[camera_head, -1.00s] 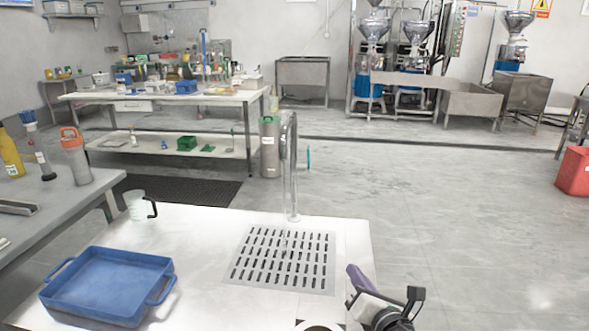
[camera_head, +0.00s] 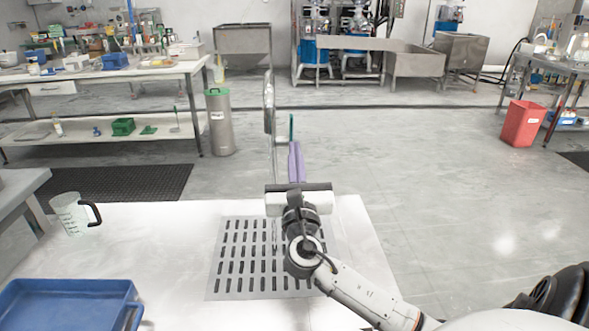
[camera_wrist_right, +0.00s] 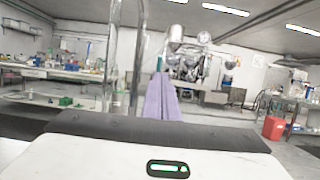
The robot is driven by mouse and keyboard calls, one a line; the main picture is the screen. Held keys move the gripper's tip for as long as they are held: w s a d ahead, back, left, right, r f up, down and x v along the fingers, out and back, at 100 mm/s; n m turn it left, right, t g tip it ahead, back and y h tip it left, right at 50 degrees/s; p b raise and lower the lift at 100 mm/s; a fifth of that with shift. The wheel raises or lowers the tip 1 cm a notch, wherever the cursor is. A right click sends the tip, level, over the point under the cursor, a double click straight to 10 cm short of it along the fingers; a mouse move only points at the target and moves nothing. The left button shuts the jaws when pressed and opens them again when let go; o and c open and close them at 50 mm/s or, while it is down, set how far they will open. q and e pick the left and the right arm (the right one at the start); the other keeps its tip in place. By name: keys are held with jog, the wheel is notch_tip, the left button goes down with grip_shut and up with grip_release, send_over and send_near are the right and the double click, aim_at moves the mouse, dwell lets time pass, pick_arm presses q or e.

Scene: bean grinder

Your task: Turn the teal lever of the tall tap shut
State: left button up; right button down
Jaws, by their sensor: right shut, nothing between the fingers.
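The tall metal tap (camera_head: 269,110) stands at the far edge of the white counter, and part of it shows in the right wrist view (camera_wrist_right: 138,60). Its teal lever (camera_head: 291,127) points upright just right of the column; it also shows in the wrist view (camera_wrist_right: 160,62). A thin clear streak like running water (camera_head: 275,185) drops from the spout. My right gripper (camera_head: 296,147) has its purple fingers shut and empty, pointing away from me. Its tips (camera_wrist_right: 159,76) appear right at or just in front of the lever's lower part; I cannot tell whether they touch. My left gripper is out of view.
A slotted drain grate (camera_head: 235,260) lies in the counter (camera_head: 160,240) under my right arm. A measuring jug (camera_head: 72,215) and a blue tray (camera_head: 65,305) stand to the left. Open floor lies beyond, with a red bin (camera_head: 522,122) at right.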

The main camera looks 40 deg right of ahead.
aim_at(292, 122)
jog(key=x, duration=0.4)
jog(key=shift+w+d+r, duration=0.15)
jog(key=shift+w+d, duration=0.05)
jog(key=shift+w, duration=0.1)
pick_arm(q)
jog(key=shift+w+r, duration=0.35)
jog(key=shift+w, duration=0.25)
pick_arm(e)
jog(key=shift+w+d+r, duration=0.2)
jog(key=shift+w+d, duration=0.25)
jog(key=shift+w, duration=0.1)
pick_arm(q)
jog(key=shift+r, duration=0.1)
